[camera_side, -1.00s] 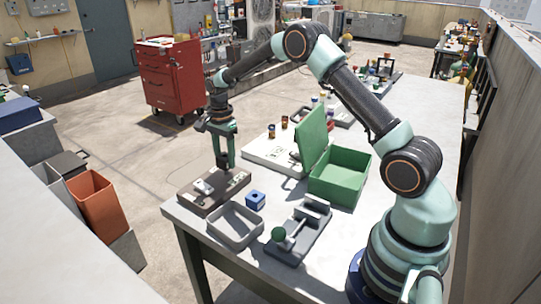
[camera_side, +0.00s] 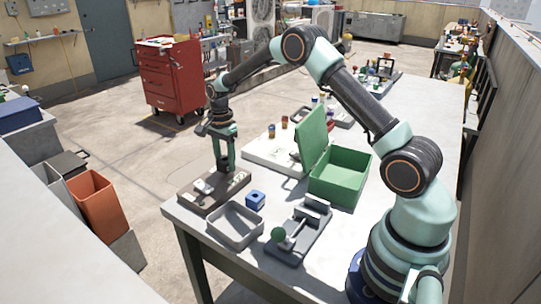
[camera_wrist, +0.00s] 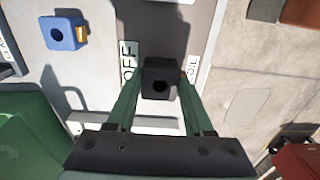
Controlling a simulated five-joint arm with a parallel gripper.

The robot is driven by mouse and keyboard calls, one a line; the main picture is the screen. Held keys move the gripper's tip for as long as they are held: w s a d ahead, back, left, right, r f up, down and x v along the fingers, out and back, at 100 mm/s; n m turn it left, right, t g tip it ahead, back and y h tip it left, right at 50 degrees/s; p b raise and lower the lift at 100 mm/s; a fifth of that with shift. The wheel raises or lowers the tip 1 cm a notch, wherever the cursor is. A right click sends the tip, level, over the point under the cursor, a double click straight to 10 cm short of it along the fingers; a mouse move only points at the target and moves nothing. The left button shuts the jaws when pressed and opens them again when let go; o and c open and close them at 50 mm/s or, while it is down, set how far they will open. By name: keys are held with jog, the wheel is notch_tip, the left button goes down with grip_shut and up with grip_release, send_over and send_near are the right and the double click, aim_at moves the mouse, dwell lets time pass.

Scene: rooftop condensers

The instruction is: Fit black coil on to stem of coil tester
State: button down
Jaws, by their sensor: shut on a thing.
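In the side view my gripper (camera_side: 224,168) points down over the coil tester (camera_side: 206,205), a dark flat base at the table's far left corner. The tester's grey face (camera_wrist: 155,22) lies beneath the coil in the wrist view, with an "OFF" label and a partly covered "COIL" label. I cannot see the stem, nor tell whether the coil is around it or above it.
A blue coil (camera_side: 255,201) stands near the tester, beside an empty grey tray (camera_side: 236,241). A grey fixture with a green knob (camera_side: 278,234) lies nearer. An open green box (camera_side: 338,187) and a white board (camera_side: 262,155) stand to the right. The table edge is close to the tester.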

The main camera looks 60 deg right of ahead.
jog(key=shift+f, duration=0.65)
jog(key=shift+c, duration=1)
grip_release()
notch_tip(320, 180, up, 12)
